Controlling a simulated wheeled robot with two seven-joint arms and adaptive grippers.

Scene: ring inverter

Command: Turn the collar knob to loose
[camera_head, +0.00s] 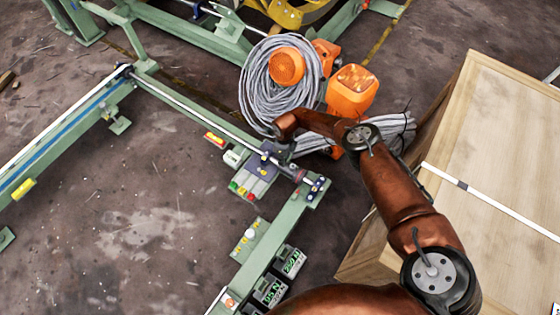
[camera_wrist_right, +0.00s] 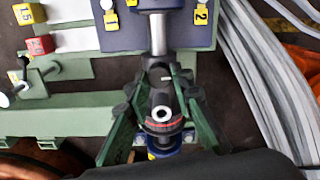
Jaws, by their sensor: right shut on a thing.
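A dark collar (camera_wrist_right: 164,125) with a red ring and a pale round end sits along a steel rod (camera_wrist_right: 157,35) in the right wrist view. My right gripper (camera_wrist_right: 160,80) has a finger on each side of the collar's dark upper part and is shut on it. The fingers and the dark part overlap, so the knob's own shape and any loose marking cannot be read. In the head view my right gripper (camera_head: 290,153) reaches down to the rod near the frame's corner, and the arm partly hides that spot. My left gripper is not in view.
A purple-grey block (camera_head: 262,172) with coloured buttons sits beside the rod. Green rails (camera_head: 285,225) carry digital displays (camera_head: 292,262) at the lower middle. Coiled grey cable (camera_head: 262,95) and orange parts (camera_head: 352,92) lie behind. A wooden crate (camera_head: 490,130) stands at the right.

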